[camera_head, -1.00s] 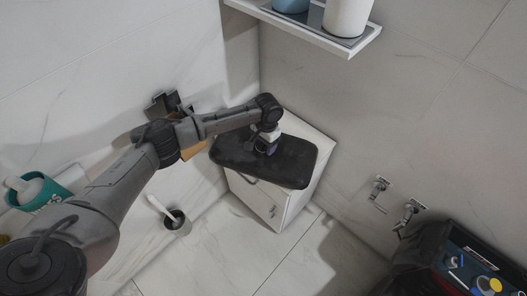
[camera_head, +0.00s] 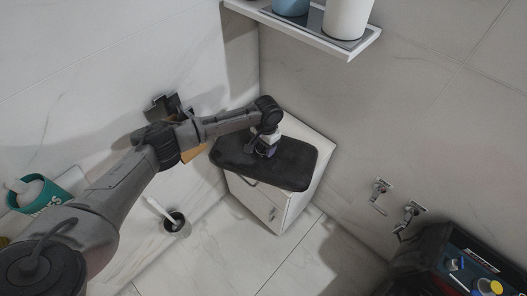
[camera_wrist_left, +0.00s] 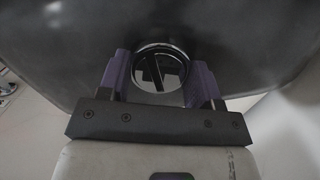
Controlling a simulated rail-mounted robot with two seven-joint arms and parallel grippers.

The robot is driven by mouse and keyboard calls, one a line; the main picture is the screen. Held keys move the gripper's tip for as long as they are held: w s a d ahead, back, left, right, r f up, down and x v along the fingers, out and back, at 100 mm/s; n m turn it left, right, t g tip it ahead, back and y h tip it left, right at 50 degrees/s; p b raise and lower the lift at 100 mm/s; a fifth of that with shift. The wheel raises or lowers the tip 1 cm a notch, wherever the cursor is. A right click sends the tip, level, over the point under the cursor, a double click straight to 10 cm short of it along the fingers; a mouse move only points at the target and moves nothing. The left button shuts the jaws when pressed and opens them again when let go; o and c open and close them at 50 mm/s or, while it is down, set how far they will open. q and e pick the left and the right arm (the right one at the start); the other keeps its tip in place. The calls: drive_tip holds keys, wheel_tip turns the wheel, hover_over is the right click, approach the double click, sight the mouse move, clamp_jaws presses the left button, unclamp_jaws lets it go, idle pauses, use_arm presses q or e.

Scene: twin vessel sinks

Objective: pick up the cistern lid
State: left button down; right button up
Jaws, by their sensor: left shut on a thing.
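The cistern lid (camera_head: 290,166) is a dark slab with rounded corners, over the top of a white cabinet-like body (camera_head: 272,208) in the corner. It overhangs that body at the left and front. I cannot tell whether it is resting or slightly raised. My left gripper (camera_head: 267,150) points down on the middle of the lid. In the left wrist view, its purple fingers (camera_wrist_left: 160,82) stand either side of a round chrome knob (camera_wrist_left: 160,66) on the lid (camera_wrist_left: 235,40) and are shut on it. My right gripper is not in view.
A white wall shelf (camera_head: 325,38) with containers juts out above and behind. A brush in a dark holder (camera_head: 176,224) stands on the floor at the left. Chrome wall valves (camera_head: 380,196) and a dark toolbox (camera_head: 462,262) are at the right. The tiled floor in front is clear.

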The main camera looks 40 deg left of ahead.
sight(263, 148)
use_arm(q)
drive_tip(key=shift+r, duration=0.25)
drive_tip(key=shift+r+p, duration=1.05)
drive_tip(key=shift+r, duration=0.45)
drive_tip(key=shift+d+r, duration=0.1)
drive_tip(key=shift+r, duration=0.2)
drive_tip(key=s+d+p, duration=0.7)
drive_tip(key=s+d, duration=0.5)
drive_tip(key=s, duration=0.1)
drive_tip(key=shift+f, duration=0.25)
drive_tip(key=shift+r, duration=0.1)
